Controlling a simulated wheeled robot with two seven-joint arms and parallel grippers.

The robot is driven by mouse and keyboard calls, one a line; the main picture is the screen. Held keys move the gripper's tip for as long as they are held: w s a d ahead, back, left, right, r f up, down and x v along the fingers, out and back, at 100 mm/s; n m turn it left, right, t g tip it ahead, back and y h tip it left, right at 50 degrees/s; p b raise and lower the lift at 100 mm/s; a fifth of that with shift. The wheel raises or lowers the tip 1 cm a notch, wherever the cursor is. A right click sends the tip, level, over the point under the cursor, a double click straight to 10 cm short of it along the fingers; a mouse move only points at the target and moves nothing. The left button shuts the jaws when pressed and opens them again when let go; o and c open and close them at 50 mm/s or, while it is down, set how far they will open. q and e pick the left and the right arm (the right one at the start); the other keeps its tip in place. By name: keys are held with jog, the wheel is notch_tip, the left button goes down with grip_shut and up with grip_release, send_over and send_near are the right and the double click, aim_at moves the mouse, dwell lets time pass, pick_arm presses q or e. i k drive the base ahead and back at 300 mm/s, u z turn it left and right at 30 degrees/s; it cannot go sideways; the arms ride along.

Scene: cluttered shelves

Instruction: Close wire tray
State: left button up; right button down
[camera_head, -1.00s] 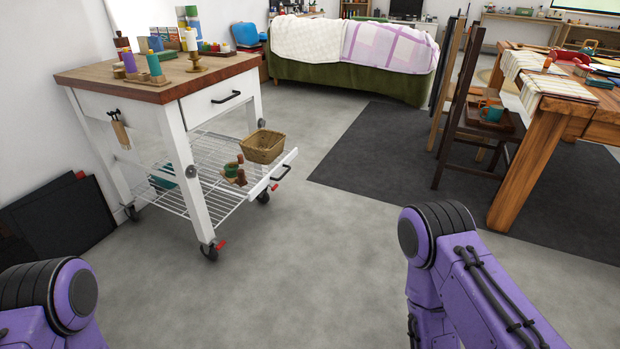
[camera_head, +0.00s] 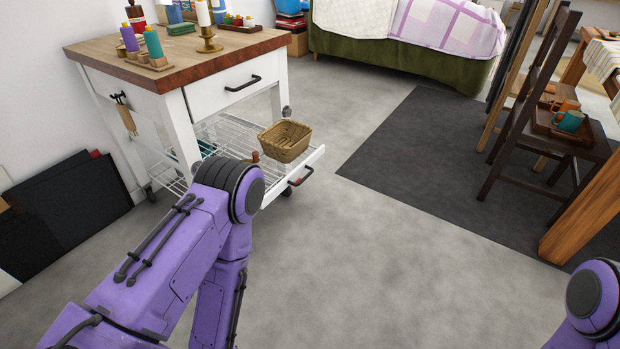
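The wire tray (camera_head: 240,143) is the white wire shelf low on the white kitchen cart (camera_head: 205,104). It is pulled out to the right, and its white front panel (camera_head: 306,165) with a dark handle (camera_head: 301,177) stands clear of the cart legs. A wicker basket (camera_head: 285,142) sits on the tray near the front panel. A small brown item (camera_head: 254,157) shows beside it, mostly hidden by my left arm. My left arm covers the near part of the tray. Neither gripper shows; only purple arm links are in view at the left and the lower right corner.
The cart's wooden top (camera_head: 178,57) holds bottles and a brass candlestick (camera_head: 209,40). Grey floor is open in front of the tray. A dark rug (camera_head: 430,150) and wooden chair (camera_head: 535,120) stand right. Dark panels (camera_head: 70,205) lean on the left wall.

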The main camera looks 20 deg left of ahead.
aim_at(281, 186)
jog(key=u, duration=0.5)
jog(key=i, duration=0.85)
jog(key=u, duration=0.8)
